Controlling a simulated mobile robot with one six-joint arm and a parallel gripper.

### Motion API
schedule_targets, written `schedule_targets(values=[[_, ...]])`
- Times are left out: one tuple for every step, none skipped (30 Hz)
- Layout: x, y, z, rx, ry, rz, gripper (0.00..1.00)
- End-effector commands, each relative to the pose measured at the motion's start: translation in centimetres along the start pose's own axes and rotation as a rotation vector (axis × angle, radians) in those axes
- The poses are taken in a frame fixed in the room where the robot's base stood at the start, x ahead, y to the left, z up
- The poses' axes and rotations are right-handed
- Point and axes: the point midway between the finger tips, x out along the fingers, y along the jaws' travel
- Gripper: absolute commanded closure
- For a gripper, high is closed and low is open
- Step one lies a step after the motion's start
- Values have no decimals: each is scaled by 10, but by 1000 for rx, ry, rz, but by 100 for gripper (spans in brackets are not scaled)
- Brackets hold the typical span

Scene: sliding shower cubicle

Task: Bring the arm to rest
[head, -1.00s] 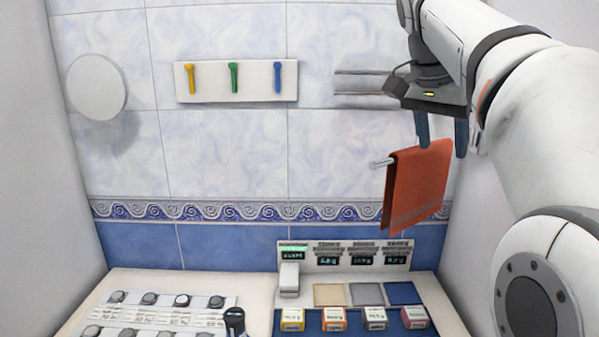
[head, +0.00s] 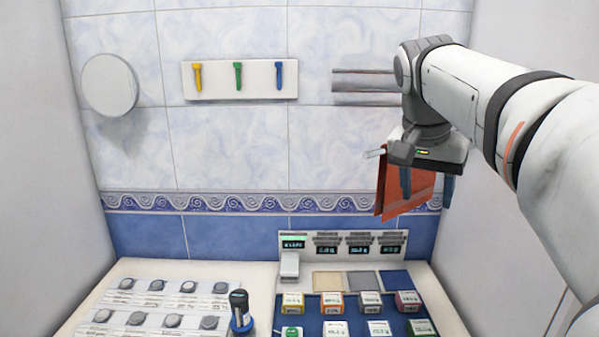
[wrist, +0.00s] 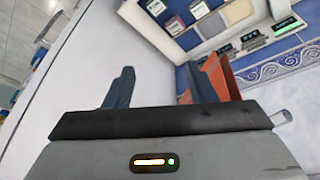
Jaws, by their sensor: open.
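My gripper (head: 426,198) points down at the right of the head view, in front of the red-orange towel (head: 386,192). Its two dark blue fingers are apart, with no object seen held between them. The wrist view also shows the spread fingers (wrist: 155,80), with the towel (wrist: 219,78) just behind the right one. I cannot tell whether the gripper touches the towel. My white arm reaches in from the right edge and hides part of the back wall.
A short rod (head: 374,153) carries the towel, with metal bars (head: 362,87) above. A hook board (head: 240,80) and round white disc (head: 109,85) are on the tiled wall. The centre air is clear.

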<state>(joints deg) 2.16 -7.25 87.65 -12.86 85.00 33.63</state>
Motion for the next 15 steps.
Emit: schedule_targets(values=[[11,1,13,-41,-10,-10,49],[18,0,20,-69,-15,-18,49],[29,1,32,-109,-22,-31,49],[38,1,41,-142,-28,-41,49],[48,1,52,-177,-34,-53,49],[61,2,67,-222,-40,-68,49],[72,3,78,-256,-45,-81,49],[82,4,90,-289,-50,-93,49],[95,6,106,-332,-56,-109,49],[105,7,119,-363,-61,-121,49],[115,9,131,-392,-63,-133,49],[128,12,147,-429,-67,-148,49],[137,14,159,-454,-71,-158,49],[145,16,170,-478,-71,-168,49],[156,19,183,-506,-75,-180,49]])
